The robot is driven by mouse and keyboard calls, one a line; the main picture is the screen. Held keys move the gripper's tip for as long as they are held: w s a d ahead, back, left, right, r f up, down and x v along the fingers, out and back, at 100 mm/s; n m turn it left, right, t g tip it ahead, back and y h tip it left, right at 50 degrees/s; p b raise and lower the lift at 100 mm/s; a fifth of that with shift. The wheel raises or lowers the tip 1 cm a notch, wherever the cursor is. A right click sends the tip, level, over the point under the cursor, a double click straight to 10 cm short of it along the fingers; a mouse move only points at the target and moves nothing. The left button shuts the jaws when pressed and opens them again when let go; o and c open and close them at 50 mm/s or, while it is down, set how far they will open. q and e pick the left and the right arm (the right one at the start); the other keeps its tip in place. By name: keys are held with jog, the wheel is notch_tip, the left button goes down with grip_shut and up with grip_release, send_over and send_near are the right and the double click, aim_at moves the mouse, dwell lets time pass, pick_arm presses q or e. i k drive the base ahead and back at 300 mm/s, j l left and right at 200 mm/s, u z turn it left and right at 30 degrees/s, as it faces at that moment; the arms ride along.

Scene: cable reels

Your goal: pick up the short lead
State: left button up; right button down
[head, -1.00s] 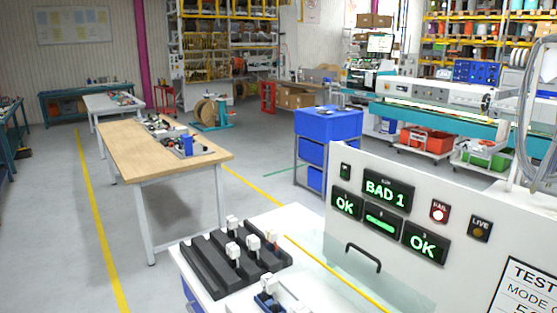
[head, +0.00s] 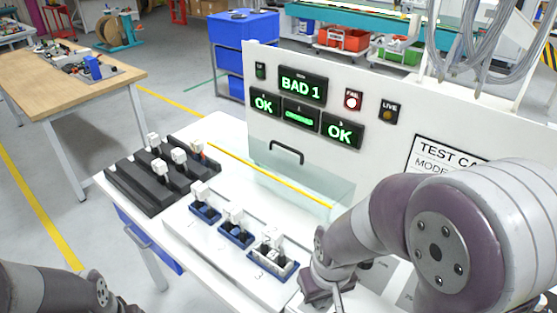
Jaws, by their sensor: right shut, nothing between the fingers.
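White plugs stand in a black slotted rack (head: 140,189) at the left of the white bench, one of them (head: 179,157) near its middle. More white plugs sit in three blue sockets on the bench: the far one (head: 204,213), the middle one (head: 235,236) and the near one (head: 273,264). I cannot tell which piece is the short lead. My right gripper (head: 335,301) is at the bottom edge, right of the near socket, partly cut off; it is shut and empty. My left arm reaches the bottom left corner; its gripper (head: 124,306) is mostly cut off.
A white test panel (head: 400,133) stands behind the sockets, with green displays reading BAD 1 and OK, a lit red lamp (head: 353,100) and a black handle (head: 287,151). A wooden table (head: 50,85) and blue bins (head: 238,27) stand beyond.

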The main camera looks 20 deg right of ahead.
aim_at(233, 214)
jog(key=i+j+z, duration=0.15)
jog(key=j, duration=0.2)
jog(key=i+j+z, duration=0.2)
jog(key=j, duration=0.2)
jog(key=i+j+z, duration=0.2)
jog(key=i+j, duration=0.15)
jog(key=i+j+z, duration=0.2)
jog(key=i+j, duration=0.15)
jog(key=j, duration=0.3)
